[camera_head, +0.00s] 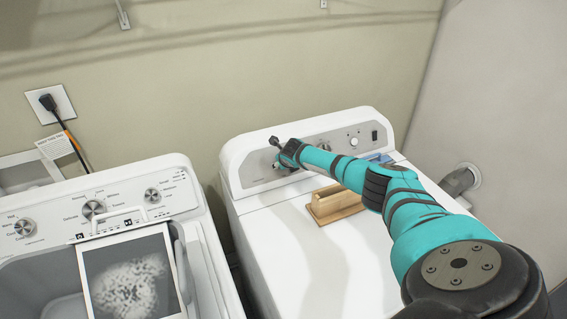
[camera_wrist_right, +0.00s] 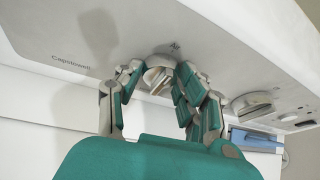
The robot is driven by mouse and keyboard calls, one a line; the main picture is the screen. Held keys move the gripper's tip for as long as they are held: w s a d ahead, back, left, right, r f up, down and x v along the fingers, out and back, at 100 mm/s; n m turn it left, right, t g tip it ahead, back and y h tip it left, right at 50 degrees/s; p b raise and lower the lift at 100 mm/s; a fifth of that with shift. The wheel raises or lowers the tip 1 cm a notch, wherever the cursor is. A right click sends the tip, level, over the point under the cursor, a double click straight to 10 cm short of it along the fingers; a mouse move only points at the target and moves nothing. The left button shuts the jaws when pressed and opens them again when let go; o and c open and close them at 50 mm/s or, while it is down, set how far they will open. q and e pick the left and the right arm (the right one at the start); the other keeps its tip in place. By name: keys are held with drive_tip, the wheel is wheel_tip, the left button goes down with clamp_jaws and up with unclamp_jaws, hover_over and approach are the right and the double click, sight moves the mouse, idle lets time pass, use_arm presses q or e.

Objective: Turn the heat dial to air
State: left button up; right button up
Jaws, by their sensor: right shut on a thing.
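The dryer's control panel (camera_head: 252,170) stands at the back of the white dryer. My right gripper (camera_head: 277,158) reaches across the dryer top to the dial at the panel's left. In the right wrist view, my right gripper (camera_wrist_right: 158,84) is shut on this round silver dial (camera_wrist_right: 158,66), with fingers on both sides of it. A second silver dial (camera_wrist_right: 252,103) sits to its right, partly behind my arm in the head view. My left gripper is not in view.
A wooden block-like holder (camera_head: 336,204) lies on the dryer top (camera_head: 300,250) under my right arm. A blue object (camera_wrist_right: 255,140) sits to the right. An open washer (camera_head: 150,205) with its own dials stands at left. A wall is at right.

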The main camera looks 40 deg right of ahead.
drive_tip(key=shift+f, duration=0.1)
idle(0.4)
drive_tip(key=o, duration=1.1)
drive_tip(key=shift+o, duration=0.2)
drive_tip(key=v, duration=1.2)
drive_tip(key=shift+s, duration=0.1)
